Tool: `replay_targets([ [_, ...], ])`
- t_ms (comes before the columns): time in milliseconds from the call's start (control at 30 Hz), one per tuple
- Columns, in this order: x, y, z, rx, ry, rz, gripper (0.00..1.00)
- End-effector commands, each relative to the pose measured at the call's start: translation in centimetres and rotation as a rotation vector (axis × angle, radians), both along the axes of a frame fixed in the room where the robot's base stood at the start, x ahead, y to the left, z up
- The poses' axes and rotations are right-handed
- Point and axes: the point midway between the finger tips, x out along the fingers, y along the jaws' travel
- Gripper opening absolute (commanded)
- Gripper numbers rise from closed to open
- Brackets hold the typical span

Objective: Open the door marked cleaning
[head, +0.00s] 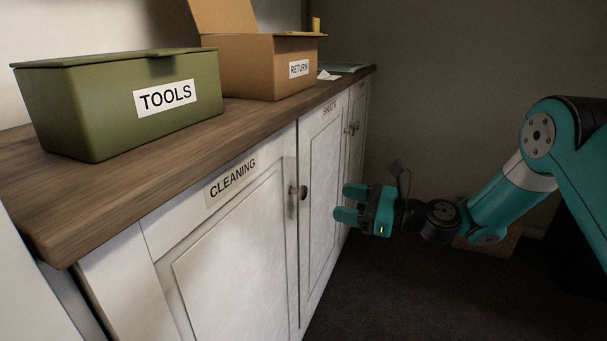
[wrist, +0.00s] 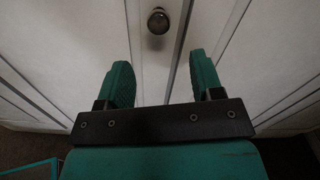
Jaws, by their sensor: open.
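The white door marked CLEANING (head: 235,250) is the nearest door of the cabinet and looks closed. Its label (head: 232,183) is at the top of the door. Its round dark knob (head: 299,192) is near the door's right edge. My gripper (head: 345,204) is open and empty, to the right of the knob and apart from it. In the wrist view, a knob (wrist: 158,21) shows ahead of my open gripper (wrist: 160,78), roughly centred between the two teal fingers and beyond their tips. A door seam runs just right of that knob.
A green TOOLS box (head: 120,105) and an open cardboard RETURN box (head: 260,65) stand on the wooden countertop (head: 150,185). Further doors with knobs (head: 351,129) continue to the back. A cardboard box (head: 490,243) is on the dark floor behind my arm. The floor before the cabinet looks clear.

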Motion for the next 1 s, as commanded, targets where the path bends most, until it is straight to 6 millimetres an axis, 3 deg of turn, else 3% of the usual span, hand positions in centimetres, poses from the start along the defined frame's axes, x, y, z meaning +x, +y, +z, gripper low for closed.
replay_targets([
  [33, 0.1, 0.5, 0.8, 0.0, 0.002, 0.003, 0.6],
  [167, 0.3, 1.4, 0.7, 0.0, 0.003, 0.002, 0.6],
  [233, 0.7, 2.9, -0.2, -0.003, -0.004, 0.007, 0.6],
  [400, 2.0, 6.3, -0.3, -0.002, -0.005, 0.005, 0.6],
  [600, 3.0, 8.8, -0.2, -0.002, -0.001, 0.002, 0.6],
  [1000, 3.3, 9.6, -0.1, -0.001, 0.0, 0.0, 0.6],
])
